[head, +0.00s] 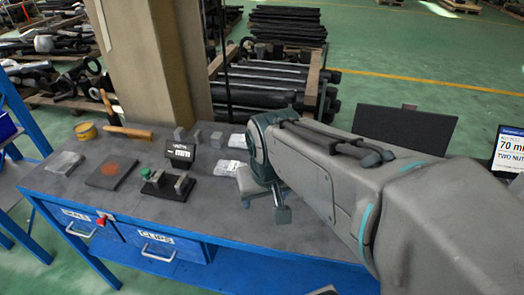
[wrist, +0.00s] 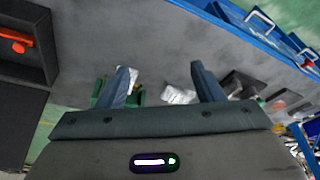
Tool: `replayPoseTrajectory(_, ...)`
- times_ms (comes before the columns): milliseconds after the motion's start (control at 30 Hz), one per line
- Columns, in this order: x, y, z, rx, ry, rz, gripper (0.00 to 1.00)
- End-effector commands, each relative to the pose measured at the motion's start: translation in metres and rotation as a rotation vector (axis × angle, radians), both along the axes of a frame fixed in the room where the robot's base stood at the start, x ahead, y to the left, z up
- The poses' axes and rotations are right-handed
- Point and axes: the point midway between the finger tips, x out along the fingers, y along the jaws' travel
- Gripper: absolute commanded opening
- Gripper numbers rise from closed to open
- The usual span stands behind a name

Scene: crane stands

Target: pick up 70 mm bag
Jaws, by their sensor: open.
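Two small clear bags with white labels lie on the grey bench top, one at the back (head: 237,141) and one in front of it (head: 229,168), just left of my wrist. Their print is too small to read, so I cannot tell which is the 70 mm bag. In the wrist view a pale bag (wrist: 180,96) shows between the fingers, nearer the right one, and is partly cut off by the gripper body. Another pale patch lies behind the left finger. My gripper (wrist: 165,82) is open and empty, above the bench and pointing down at it.
A pillar (head: 150,60) stands behind. A sign (head: 508,150) reads 70 mm, two nuts.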

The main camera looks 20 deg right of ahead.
Motion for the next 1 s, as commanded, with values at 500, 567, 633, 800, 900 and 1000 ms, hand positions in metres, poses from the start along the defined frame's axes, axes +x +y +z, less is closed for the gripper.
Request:
replayPoseTrajectory(500,0.12,-0.095,-0.035,-0.022,-0.106,-0.457,0.61)
replayPoseTrajectory(567,0.124,-0.097,-0.041,-0.02,-0.107,-0.464,0.61)
replayPoseTrajectory(633,0.128,-0.1,-0.052,-0.02,-0.105,-0.464,0.61)
replayPoseTrajectory(800,0.139,-0.106,-0.083,-0.02,-0.104,-0.461,0.61)
replayPoseTrajectory(900,0.144,-0.109,-0.097,-0.02,-0.106,-0.461,0.61)
replayPoseTrajectory(1000,0.147,-0.111,-0.106,-0.021,-0.107,-0.459,0.61)
